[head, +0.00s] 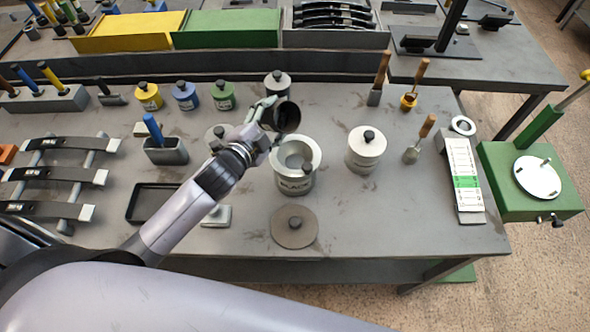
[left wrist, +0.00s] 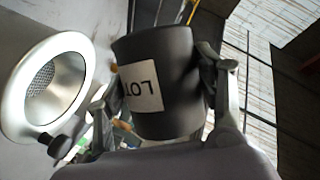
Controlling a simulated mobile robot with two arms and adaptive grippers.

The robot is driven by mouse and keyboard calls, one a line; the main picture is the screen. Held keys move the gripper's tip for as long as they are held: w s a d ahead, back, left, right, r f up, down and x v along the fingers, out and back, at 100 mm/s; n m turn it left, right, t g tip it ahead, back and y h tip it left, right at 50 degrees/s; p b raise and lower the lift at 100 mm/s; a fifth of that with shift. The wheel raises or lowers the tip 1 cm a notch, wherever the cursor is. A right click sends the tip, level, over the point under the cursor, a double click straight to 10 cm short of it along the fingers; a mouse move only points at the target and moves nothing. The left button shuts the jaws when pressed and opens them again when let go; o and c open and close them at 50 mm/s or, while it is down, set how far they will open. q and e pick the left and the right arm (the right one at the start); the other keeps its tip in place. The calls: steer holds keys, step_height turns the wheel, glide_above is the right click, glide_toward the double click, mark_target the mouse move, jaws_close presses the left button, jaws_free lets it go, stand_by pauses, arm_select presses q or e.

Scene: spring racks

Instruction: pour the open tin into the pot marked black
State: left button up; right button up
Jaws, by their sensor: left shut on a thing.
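My left gripper (head: 266,124) is shut on a dark open tin (head: 288,117), held above the table. The tin is tilted, its dark mouth turned to the right; its contents cannot be made out. The left wrist view shows the tin (left wrist: 176,60) with a white label reading "LOT" between the fingers of the gripper (left wrist: 162,95). The pot marked BLACK (head: 294,186) stands upright just below the tin, uncovered. Its pale rim and mesh-like inside show in the left wrist view (left wrist: 18,98), beside the tin. My right gripper is not in view.
Yellow (head: 148,98), blue (head: 185,97) and green (head: 222,97) tins stand behind. A black tray (head: 150,205) lies left. The front right table is clear.

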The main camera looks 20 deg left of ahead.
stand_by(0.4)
arm_select(q)
steer(key=shift+r+m, duration=0.35)
steer(key=shift+m, duration=0.05)
steer(key=shift+y, duration=0.3)
steer(key=shift+r+m+t+b, duration=0.2)
steer(key=shift+m+t+b, duration=0.1)
steer(key=shift+m, duration=0.1)
stand_by(0.3)
steer(key=shift+d+r+m, duration=0.15)
steer(key=shift+r+m, duration=0.1)
steer(key=shift+m, duration=0.15)
steer(key=shift+t+b, duration=0.3)
steer(key=shift+s+r+m, duration=0.1)
steer(key=shift+r+m, duration=0.15)
steer(key=shift+m, duration=0.15)
